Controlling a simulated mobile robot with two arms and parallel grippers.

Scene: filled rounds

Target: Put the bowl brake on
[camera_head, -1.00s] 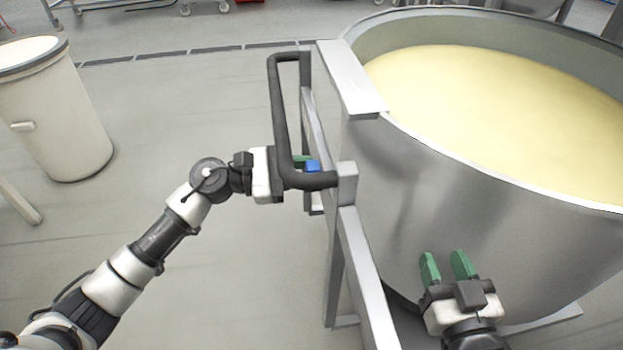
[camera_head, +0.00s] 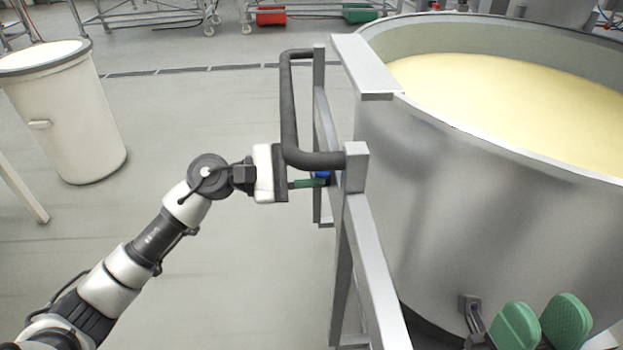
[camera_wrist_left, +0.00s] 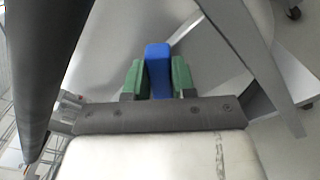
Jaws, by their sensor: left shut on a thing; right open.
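The bowl (camera_head: 440,215) is a large steel vessel of pale yellow dough, on a steel frame (camera_head: 365,235) with a black tubular handle (camera_head: 290,110). My left gripper (camera_head: 312,182) is shut on a small blue part (camera_head: 322,175) beside the handle's near end. The left wrist view shows this blue part (camera_wrist_left: 158,70) between the green fingers; what it joins is hidden. My right gripper (camera_head: 540,322) is open and empty, just right of the bracket.
A white bin (camera_head: 70,120) stands at the left. Steel racks (camera_head: 150,15) with a red crate (camera_head: 270,16) and a green crate (camera_head: 360,13) are at the back. The floor between bin and frame is clear.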

